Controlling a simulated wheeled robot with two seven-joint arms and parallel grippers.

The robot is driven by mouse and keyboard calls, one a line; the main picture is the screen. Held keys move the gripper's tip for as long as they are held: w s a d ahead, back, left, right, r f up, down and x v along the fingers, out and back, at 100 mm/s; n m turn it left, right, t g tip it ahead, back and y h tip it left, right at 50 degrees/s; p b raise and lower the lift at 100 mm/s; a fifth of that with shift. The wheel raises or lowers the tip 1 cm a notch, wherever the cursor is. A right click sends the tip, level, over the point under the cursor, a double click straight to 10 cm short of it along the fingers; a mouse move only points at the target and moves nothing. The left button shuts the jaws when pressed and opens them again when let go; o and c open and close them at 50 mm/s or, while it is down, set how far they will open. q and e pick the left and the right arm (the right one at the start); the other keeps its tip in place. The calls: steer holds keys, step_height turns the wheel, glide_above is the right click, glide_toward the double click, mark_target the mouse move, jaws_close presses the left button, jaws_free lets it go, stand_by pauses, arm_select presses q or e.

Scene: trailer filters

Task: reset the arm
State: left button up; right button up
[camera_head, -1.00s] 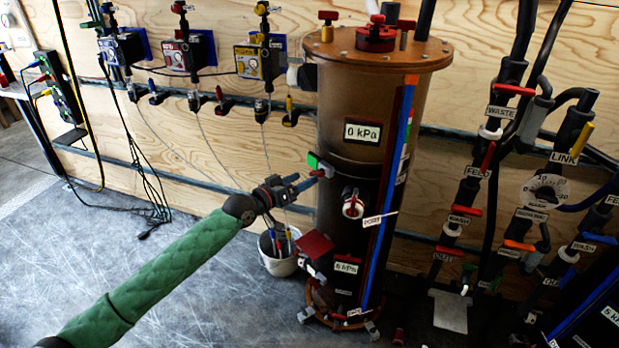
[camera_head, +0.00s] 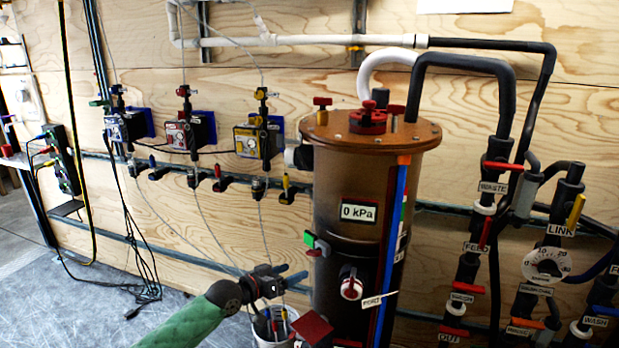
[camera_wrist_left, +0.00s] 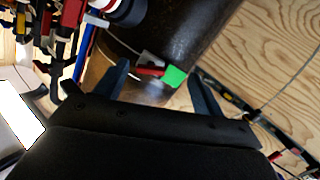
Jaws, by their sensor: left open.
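My left gripper (camera_head: 290,277) comes in from the lower left on a green-sleeved arm (camera_head: 185,322). It is open and empty, in front of and to the left of the brown filter cylinder (camera_head: 335,262). In the left wrist view, the two fingers (camera_wrist_left: 160,85) are spread apart, with a valve handle with a green end (camera_wrist_left: 175,76) showing beyond the gap between them. That green-and-red valve also shows on the cylinder's left side in the head view (camera_head: 316,244), apart from the fingers. My right gripper is not in view.
A white bucket (camera_head: 272,326) with tools stands below the gripper. Several small pumps (camera_head: 258,140) hang on the plywood wall. Pipes with labelled red valves (camera_head: 480,235) stand at the right.

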arm_select(q)
steer(key=s+a+f+m+g+y+p, duration=0.1)
steer(key=s+a+y, duration=0.2)
steer(key=s+y, duration=0.3)
steer(key=s+a+g+y+p, duration=0.15)
steer(key=s+a+y, duration=0.25)
steer(key=s, duration=0.5)
steer(key=s+f+n+g+p, duration=0.1)
steer(key=s+f, duration=0.3)
steer(key=s, duration=0.6)
steer(key=s+f+n+g+p, duration=0.2)
steer(key=s+f, duration=0.3)
steer(key=s, duration=0.6)
steer(key=s+f+n+g+p, duration=0.1)
steer(key=s+f+g+p, duration=0.2)
steer(key=s, duration=0.8)
step_height(320, 180, down, 2)
steer(key=shift+s+f+n+y, duration=0.1)
steer(key=shift+s+n+y, duration=0.15)
steer(key=shift+n+y, duration=0.05)
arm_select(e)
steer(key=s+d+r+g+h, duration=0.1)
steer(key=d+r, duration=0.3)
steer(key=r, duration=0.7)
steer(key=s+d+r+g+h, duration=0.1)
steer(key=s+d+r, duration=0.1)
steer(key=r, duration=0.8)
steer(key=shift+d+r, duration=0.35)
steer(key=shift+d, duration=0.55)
